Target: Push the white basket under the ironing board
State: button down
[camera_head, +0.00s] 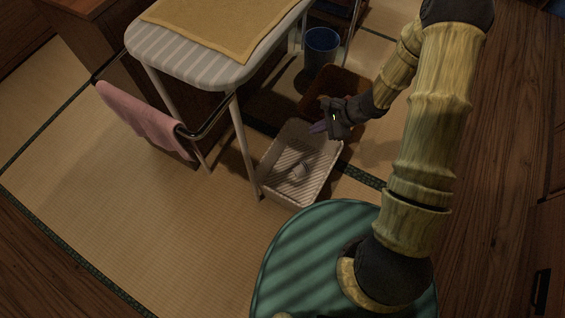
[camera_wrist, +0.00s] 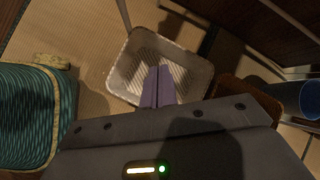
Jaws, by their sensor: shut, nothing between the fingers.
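The white basket (camera_head: 292,186) stands on the tatami at the right side of the ironing board (camera_head: 190,52), close to one of its legs. A small pale item lies inside it. My gripper (camera_head: 318,127) is shut and empty, over the far right part of the basket. In the wrist view my gripper's two purple fingers (camera_wrist: 158,86) lie together over the basket (camera_wrist: 128,78), in front of part of its inside. I cannot tell whether the fingertips touch the basket. The board has a striped cover with a yellow cloth on it.
A brown basket (camera_head: 352,84) stands right behind the white one, and a blue bin (camera_head: 321,46) stands farther back. A pink towel (camera_head: 140,118) hangs on a rail by the board. Tatami at the left front (camera_head: 140,220) is clear.

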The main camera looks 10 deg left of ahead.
aim_at(277, 155)
jog(key=w+f+m+t+b, duration=0.1)
jog(key=f+m+b, duration=0.2)
jog(key=f, duration=0.7)
jog(key=w+a+f+m+t+b, duration=0.1)
jog(key=f+m+b, duration=0.1)
jog(key=f+b, duration=0.4)
jog(key=w+f+m+t+b, duration=0.1)
jog(key=f+m+b, duration=0.2)
jog(key=f, duration=1.2)
jog(key=shift+w+a+m+y+b, duration=0.25)
jog(key=shift+w+m+y+b, duration=0.05)
jog(key=shift+b, duration=1.05)
jog(key=b+x, duration=0.6)
jog(key=x, duration=0.4)
jog(key=shift+d+f, duration=0.1)
jog(key=a+b, duration=0.1)
jog(key=w+a+b, duration=0.1)
jog(key=a, duration=0.1)
jog(key=shift+w, duration=0.15)
jog(key=shift+w+a+b, duration=0.25)
jog(key=shift+a+b, duration=0.2)
jog(key=shift+a, duration=0.05)
